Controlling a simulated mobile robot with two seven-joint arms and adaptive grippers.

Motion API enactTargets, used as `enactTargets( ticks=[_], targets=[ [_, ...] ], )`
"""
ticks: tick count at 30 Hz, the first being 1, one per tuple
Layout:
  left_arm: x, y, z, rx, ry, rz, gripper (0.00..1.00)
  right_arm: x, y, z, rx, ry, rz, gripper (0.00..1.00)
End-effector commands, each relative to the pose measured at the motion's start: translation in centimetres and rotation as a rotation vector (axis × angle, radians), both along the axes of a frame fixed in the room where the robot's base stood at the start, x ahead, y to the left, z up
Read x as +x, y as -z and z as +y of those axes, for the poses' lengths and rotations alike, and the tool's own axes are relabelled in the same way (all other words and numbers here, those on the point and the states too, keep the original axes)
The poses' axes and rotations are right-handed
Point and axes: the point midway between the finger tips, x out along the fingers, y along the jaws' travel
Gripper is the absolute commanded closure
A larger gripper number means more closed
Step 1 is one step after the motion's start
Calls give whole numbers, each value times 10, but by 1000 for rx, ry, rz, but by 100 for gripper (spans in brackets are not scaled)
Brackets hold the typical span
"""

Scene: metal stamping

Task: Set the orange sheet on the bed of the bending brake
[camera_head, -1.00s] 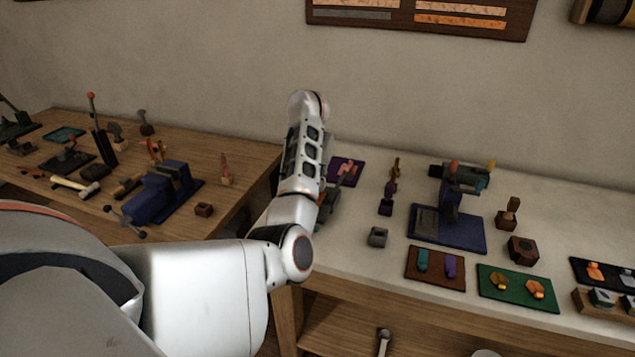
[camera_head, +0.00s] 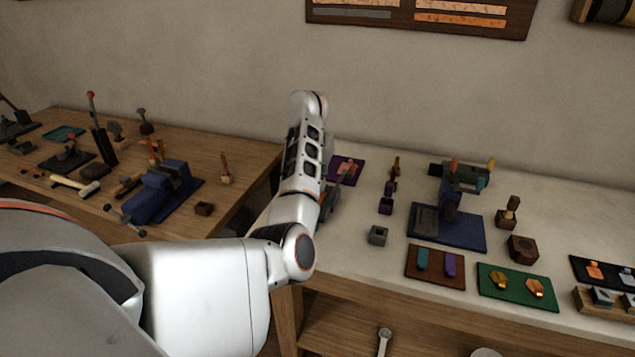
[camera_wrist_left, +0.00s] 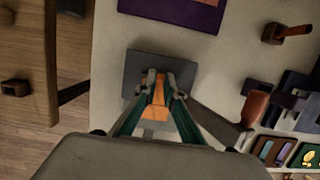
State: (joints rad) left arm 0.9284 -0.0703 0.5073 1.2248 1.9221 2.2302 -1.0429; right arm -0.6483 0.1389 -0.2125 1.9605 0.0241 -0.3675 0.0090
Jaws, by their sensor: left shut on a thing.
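In the left wrist view, my left gripper (camera_wrist_left: 158,82) is shut on the orange sheet (camera_wrist_left: 155,111), which shows between its two fingers. Beneath and beyond the fingertips is a dark grey flat plate, which looks like the bed of the bending brake (camera_wrist_left: 134,62). A grey bar with a brown grip (camera_wrist_left: 256,106) runs off to the right of it. I cannot tell whether the sheet touches the plate. In the head view my own forearm hides the fingers and most of the brake. My right gripper is in neither view.
A purple mat (camera_head: 343,181) lies behind the gripper. A small grey block (camera_head: 378,236) and a blue-based press (camera_head: 466,236) stand to the right. Brown (camera_head: 434,279) and green (camera_head: 516,302) trays line the front. A wooden bench (camera_head: 246,160) with tools is at left.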

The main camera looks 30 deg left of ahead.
Motion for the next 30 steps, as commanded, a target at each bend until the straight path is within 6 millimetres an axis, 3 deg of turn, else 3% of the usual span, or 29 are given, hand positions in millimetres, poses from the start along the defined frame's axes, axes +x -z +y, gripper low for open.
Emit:
enactTargets(
  ticks=[9, 10, 12, 25, 27, 30],
  targets=[
    [0, 2, 0, 0, 0, 0, 100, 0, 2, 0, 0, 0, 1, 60],
    [0, 2, 0, 0, 0, 0, 86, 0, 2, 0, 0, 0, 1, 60],
    [0, 3, 0, 0, 0, 1, 71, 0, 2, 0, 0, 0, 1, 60],
    [-1, -2, 2, 1, -1, 2, 71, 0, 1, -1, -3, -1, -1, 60],
    [-1, -7, 2, 2, -2, 2, 71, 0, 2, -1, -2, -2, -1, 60],
    [0, -29, 1, 1, -1, 0, 71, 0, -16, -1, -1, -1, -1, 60]
  ],
)
